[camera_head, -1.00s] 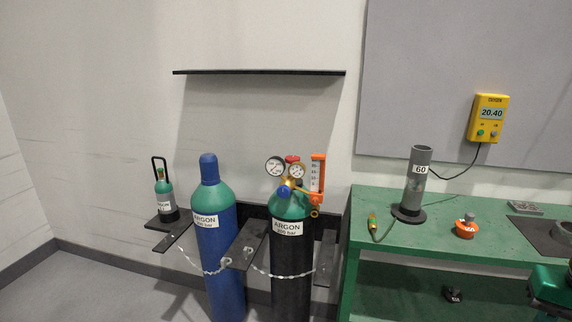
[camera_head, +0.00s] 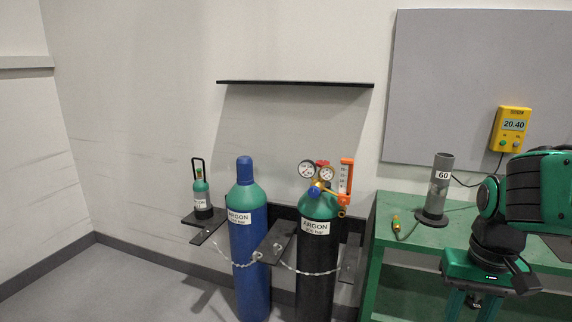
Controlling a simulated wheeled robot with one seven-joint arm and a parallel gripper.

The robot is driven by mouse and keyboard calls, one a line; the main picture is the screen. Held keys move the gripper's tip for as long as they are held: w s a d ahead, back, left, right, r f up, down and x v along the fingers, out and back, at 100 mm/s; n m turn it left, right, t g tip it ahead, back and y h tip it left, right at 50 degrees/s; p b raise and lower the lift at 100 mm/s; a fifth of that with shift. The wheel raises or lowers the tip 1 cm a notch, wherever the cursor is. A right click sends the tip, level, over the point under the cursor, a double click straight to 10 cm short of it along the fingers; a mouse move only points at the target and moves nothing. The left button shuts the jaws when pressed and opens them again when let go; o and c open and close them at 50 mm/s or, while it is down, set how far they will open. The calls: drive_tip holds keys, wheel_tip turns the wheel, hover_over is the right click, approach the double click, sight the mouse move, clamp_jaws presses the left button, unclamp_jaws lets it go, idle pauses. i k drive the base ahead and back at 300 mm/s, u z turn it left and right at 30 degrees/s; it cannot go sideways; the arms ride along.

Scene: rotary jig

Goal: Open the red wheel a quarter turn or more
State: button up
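The red wheel (camera_head: 322,163) is a small red knob on top of the regulator, between two round gauges (camera_head: 307,169). The regulator sits on the dark argon cylinder with the green shoulder (camera_head: 315,255). A blue knob (camera_head: 314,191) is just below the gauges, and an orange flowmeter (camera_head: 346,178) stands to the right. My gripper (camera_head: 471,304) is at the lower right, in front of the green bench, pointing down. Its two fingers are apart with nothing seen between them; the tips are near the picture's lower edge. It is well away from the wheel.
A blue argon cylinder (camera_head: 249,260) stands left of the dark one, both behind a chain (camera_head: 300,271). A small bottle (camera_head: 202,195) is on a wall bracket. A black shelf (camera_head: 295,84) is above. The green bench (camera_head: 397,215) holds a grey tube (camera_head: 440,180). Floor at left is clear.

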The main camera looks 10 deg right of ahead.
sight(320, 163)
drive_tip(key=u, duration=0.1)
drive_tip(key=i, duration=1)
drive_tip(key=z, duration=0.05)
